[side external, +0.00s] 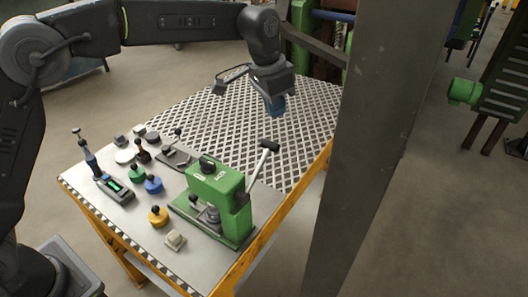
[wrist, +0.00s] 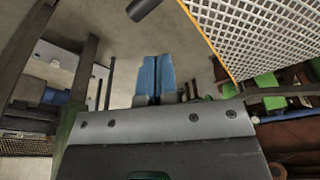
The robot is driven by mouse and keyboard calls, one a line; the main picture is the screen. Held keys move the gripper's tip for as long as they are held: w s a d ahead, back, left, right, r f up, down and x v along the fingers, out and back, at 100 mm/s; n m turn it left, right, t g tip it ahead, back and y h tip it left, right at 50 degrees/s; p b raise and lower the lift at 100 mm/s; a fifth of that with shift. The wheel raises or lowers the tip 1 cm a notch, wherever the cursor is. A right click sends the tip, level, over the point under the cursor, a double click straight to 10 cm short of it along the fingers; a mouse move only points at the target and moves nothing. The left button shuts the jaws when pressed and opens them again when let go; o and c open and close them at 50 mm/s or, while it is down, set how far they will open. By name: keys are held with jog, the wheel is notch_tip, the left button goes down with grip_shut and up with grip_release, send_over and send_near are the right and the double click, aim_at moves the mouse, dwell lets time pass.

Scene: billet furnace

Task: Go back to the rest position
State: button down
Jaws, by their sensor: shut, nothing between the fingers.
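My gripper (side external: 277,104) hangs over the checker-patterned plate of the bench in the side external view, pointing down, with blue fingers. In the wrist view my gripper's two blue fingers (wrist: 156,72) are side by side and shut, with nothing held. My arm reaches in from the left along the top of the side external view. No object touches the gripper.
A thick grey post (side external: 368,150) stands right of the gripper. Green machinery (side external: 464,91) stands farther right.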

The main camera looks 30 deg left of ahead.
jog(key=shift+r, duration=0.15)
jog(key=s+a+r+n+t, duration=0.1)
jog(key=s+a+r, duration=0.35)
jog(key=s, duration=0.25)
jog(key=s+a+r+n+t, duration=0.1)
jog(key=s+a+r+n, duration=0.15)
jog(key=s+a, duration=0.35)
jog(key=s+a+f+n, duration=0.1)
jog(key=s+a+f, duration=0.1)
jog(key=s, duration=0.7)
jog(key=s+a+f+n+t+y, duration=0.1)
jog(key=s+a+f, duration=0.2)
jog(key=s, duration=0.6)
jog(key=shift+s+f+t, duration=0.2)
jog(key=shift+f+t, duration=0.1)
jog(key=shift+f, duration=0.1)
